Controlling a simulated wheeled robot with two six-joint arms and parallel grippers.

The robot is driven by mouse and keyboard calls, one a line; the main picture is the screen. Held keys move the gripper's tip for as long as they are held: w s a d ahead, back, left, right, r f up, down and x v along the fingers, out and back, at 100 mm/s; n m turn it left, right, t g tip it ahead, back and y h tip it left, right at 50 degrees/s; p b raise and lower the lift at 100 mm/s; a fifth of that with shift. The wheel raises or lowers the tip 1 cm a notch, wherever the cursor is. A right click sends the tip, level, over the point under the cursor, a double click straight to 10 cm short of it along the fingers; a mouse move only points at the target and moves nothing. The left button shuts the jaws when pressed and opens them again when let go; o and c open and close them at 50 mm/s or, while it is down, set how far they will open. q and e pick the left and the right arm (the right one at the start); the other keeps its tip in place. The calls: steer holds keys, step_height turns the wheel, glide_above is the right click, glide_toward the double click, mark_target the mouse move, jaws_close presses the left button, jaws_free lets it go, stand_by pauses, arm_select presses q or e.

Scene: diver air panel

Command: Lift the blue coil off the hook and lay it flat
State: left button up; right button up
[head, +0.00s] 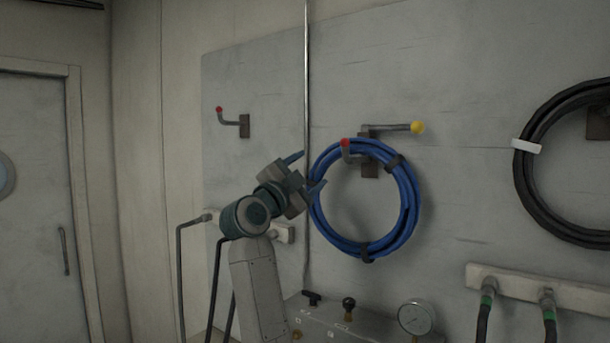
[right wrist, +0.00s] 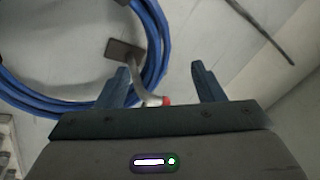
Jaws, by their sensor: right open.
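The blue coil (head: 409,218) hangs on a red-tipped hook (head: 346,146) on the grey wall panel, bound with dark ties. My right gripper (head: 311,170) is open at the coil's left edge in the head view, its fingers pointing toward the coil. In the right wrist view the coil (right wrist: 158,45) runs across the upper left. The hook (right wrist: 150,97) with its red tip shows between the two open fingers there. The gripper holds nothing. Whether a finger touches the coil, I cannot tell. My left gripper is not in view.
A yellow-tipped lever (head: 417,127) sticks out right above the coil. A thin vertical pipe (head: 306,90) runs beside my gripper. An empty red-tipped hook (head: 231,120) is at left, a black coil (head: 524,185) at right. A console with a gauge (head: 416,317) stands below.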

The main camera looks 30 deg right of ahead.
mark_target(329, 155)
steer(key=x, duration=0.5)
steer(key=shift+d+p, duration=0.1)
steer(key=shift+p, duration=0.25)
steer(key=p+x, duration=0.2)
steer(key=x, duration=0.2)
steer(key=shift+r, duration=0.15)
steer(key=shift+w+d+r+p, duration=0.1)
steer(key=shift+w+d+p, duration=0.15)
steer(key=shift+d+p, duration=0.35)
